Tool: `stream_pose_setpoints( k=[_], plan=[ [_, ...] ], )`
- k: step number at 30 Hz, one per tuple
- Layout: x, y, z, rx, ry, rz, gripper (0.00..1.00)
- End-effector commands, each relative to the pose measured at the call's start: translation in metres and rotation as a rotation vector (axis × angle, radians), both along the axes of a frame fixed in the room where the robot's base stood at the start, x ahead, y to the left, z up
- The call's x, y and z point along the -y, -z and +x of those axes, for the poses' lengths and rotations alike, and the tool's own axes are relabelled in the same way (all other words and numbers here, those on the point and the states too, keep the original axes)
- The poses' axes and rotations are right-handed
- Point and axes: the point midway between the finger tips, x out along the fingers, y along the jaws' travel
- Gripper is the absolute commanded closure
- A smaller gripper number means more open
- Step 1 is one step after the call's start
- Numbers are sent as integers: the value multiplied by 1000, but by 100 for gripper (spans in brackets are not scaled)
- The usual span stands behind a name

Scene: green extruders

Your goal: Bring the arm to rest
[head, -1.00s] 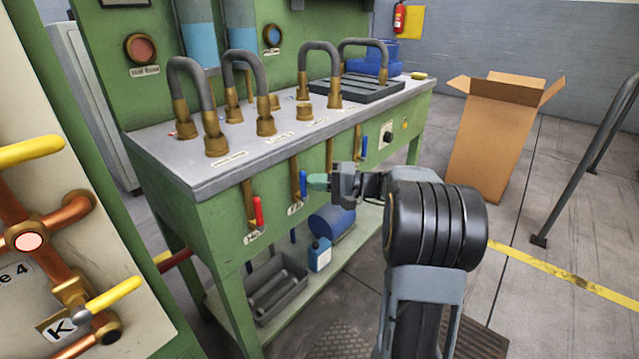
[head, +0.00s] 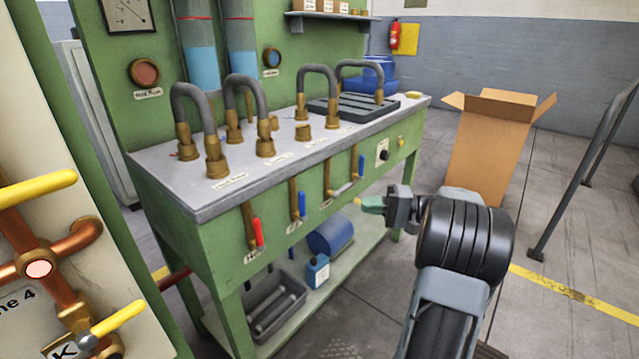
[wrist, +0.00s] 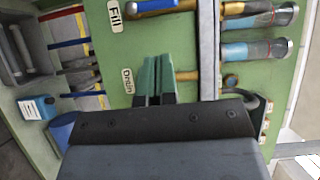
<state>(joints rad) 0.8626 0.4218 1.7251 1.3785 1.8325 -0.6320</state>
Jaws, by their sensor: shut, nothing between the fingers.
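My gripper (head: 373,204) is shut and empty, its green fingers pointing left toward the front of the green bench (head: 225,232). In the head view it hangs in free air in front of the bench, to the right of the valve levers. The wrist view shows the green fingers (wrist: 154,76) closed together, with the bench front and its "Drain" and "Fill" labels beyond them. I cannot tell the exact gap between fingertips and bench.
Red (head: 257,232) and blue (head: 302,206) levers stick out from the bench front. A grey bin (head: 275,305) and a blue can (head: 317,271) stand on the lower shelf. A cardboard box (head: 483,150) and a railing (head: 575,195) stand right. Yellow-handled copper pipes (head: 75,225) are at left.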

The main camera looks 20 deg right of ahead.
Motion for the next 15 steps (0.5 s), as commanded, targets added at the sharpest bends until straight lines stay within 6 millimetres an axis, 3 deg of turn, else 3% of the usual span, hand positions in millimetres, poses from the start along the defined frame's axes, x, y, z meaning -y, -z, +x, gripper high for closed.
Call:
stream_pose_setpoints(
  k=[5, 8, 11, 15],
  plan=[
    [-2, -4, -1, -9, -6, -7, 100],
    [-22, -19, -1, -61, -40, -50, 100],
    [-64, -44, -6, -170, -104, -153, 100],
    [-134, -83, -32, -355, -205, -414, 100]
  ],
)
